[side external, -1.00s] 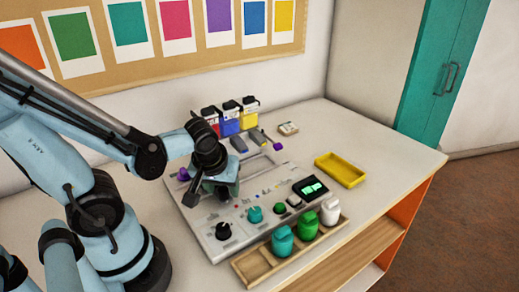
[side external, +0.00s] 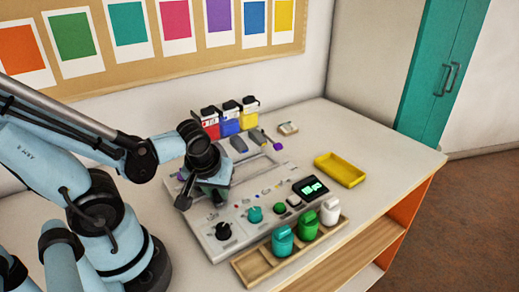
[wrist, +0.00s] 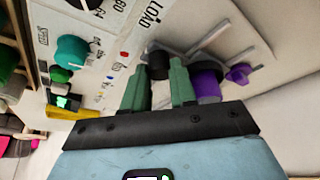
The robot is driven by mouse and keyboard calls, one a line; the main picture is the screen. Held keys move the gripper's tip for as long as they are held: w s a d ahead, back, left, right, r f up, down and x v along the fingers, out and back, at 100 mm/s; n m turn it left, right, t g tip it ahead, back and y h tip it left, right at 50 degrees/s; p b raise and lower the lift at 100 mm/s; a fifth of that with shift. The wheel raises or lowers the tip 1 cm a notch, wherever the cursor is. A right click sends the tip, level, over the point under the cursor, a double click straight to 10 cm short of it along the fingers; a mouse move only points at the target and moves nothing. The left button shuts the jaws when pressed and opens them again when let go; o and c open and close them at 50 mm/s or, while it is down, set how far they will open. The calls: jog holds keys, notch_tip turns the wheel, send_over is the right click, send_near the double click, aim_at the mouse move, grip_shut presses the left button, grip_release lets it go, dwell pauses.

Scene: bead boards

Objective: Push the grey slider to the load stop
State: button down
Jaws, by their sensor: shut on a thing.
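In the side external view my gripper hangs over the left part of the light grey board (side external: 222,248), and the arm's wrist hides its fingertips. The load stop itself cannot be told apart clearly.
Teal, green and white jars (side external: 330,211) stand in a wooden tray (side external: 252,272) at the front. A yellow tray (side external: 340,170) is at right. Red, blue and yellow containers (side external: 229,126) stand behind the board.

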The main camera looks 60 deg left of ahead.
jog(key=shift+s, duration=0.5)
jog(key=c, duration=0.9)
grip_release()
jog(key=shift+r, duration=0.15)
jog(key=shift+v, duration=2.3)
notch_tip(320, 180, up, 7)
jog(key=shift+r, duration=0.1)
